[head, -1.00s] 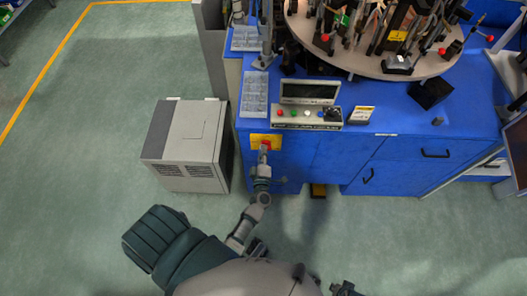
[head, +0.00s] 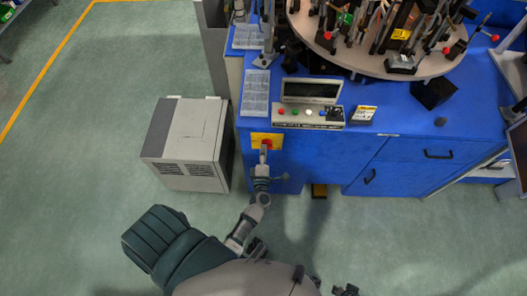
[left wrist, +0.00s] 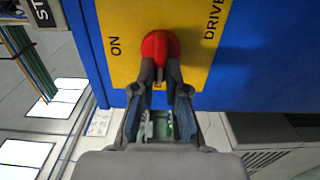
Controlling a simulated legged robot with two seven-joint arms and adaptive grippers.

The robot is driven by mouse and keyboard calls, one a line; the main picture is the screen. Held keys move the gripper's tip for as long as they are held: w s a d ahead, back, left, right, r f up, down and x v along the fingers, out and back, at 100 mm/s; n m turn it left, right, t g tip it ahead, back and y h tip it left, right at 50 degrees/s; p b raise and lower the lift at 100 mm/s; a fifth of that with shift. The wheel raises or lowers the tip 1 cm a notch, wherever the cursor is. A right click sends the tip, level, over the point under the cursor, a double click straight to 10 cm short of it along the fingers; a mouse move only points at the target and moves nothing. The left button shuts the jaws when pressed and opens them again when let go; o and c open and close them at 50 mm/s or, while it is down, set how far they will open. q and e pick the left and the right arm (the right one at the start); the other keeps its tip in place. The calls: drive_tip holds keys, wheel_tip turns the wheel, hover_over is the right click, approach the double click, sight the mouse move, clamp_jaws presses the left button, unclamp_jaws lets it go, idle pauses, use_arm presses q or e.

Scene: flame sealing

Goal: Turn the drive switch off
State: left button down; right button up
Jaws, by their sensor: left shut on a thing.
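The drive switch is a red knob (head: 266,142) on a yellow plate (head: 277,137) on the front of the blue cabinet. The left wrist view shows the red knob (left wrist: 160,46) up close, with "ON" and "DRIVE" printed sideways on the yellow plate (left wrist: 197,22). My left gripper (head: 264,150) is at the switch. In the left wrist view its two fingers (left wrist: 161,84) are closed on the knob's lower part, which they partly hide. A dark piece at the bottom edge of the head view, probably my right gripper (head: 345,290), is cut off and shows no clear jaw.
A control box (head: 307,117) with coloured buttons stands on the cabinet top. A round turntable (head: 370,62) with several fixtures is behind it. A grey floor unit (head: 185,145) stands left of the cabinet (head: 340,160). The green floor in front is clear.

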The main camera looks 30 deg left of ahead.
use_arm(q)
drive_tip(key=shift+d+f, duration=0.1)
drive_tip(key=shift+f, duration=0.2)
use_arm(e)
drive_tip(key=shift+w, duration=0.1)
use_arm(q)
drive_tip(key=c, duration=1.2)
unclamp_jaws()
drive_tip(key=v, duration=1.2)
use_arm(e)
drive_tip(key=shift+a, duration=0.1)
